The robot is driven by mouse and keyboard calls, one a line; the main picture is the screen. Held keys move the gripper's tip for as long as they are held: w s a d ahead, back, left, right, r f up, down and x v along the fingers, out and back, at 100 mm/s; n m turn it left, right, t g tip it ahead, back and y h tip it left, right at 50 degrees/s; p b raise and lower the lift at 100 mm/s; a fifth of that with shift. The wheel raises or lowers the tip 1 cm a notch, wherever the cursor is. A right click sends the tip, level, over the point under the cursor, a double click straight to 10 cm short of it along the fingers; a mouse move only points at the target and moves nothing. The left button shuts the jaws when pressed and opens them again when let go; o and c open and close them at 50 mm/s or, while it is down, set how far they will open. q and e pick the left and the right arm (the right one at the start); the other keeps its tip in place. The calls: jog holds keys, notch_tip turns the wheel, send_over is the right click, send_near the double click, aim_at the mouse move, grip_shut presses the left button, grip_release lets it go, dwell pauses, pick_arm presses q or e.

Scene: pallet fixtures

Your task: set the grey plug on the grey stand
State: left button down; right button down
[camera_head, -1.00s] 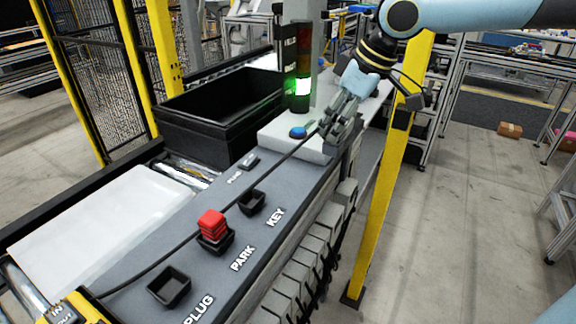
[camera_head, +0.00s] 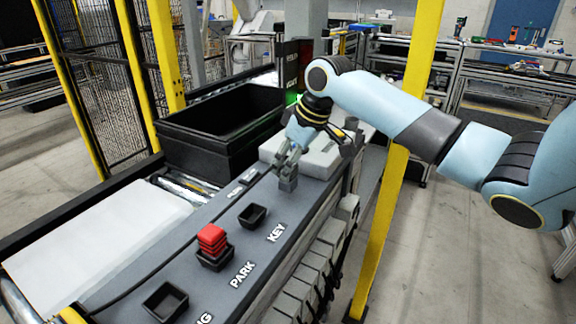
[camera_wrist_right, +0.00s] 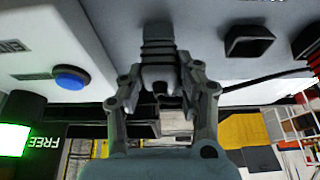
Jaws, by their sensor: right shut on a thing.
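My right gripper (camera_head: 290,163) is shut on a blocky grey plug (camera_head: 287,182), held over the grey panel beyond the KEY label. In the right wrist view the grey plug (camera_wrist_right: 159,45) sits between the two fingers. I cannot tell whether its lower end touches the panel. No stand is plainly grey. Three dark square holders stand on the panel: an empty one by KEY (camera_head: 253,215), one by PARK (camera_head: 215,258) with a red ribbed plug (camera_head: 212,238) in it, and an empty one at the front (camera_head: 166,302), its label cut off. My left gripper is out of view.
A black cable (camera_head: 150,275) runs along the panel. A black bin (camera_head: 220,130) stands behind it, and a white sheet (camera_head: 100,230) lies left. A yellow post (camera_head: 385,215) rises at the right. The right wrist view shows a blue button (camera_wrist_right: 72,78) and a dark holder (camera_wrist_right: 250,42).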

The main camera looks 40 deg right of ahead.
jog(key=shift+f, duration=0.7)
jog(key=c, duration=0.9)
grip_release()
jog(key=shift+f, duration=0.1)
jog(key=b+v, duration=0.1)
jog(key=v, duration=1.1)
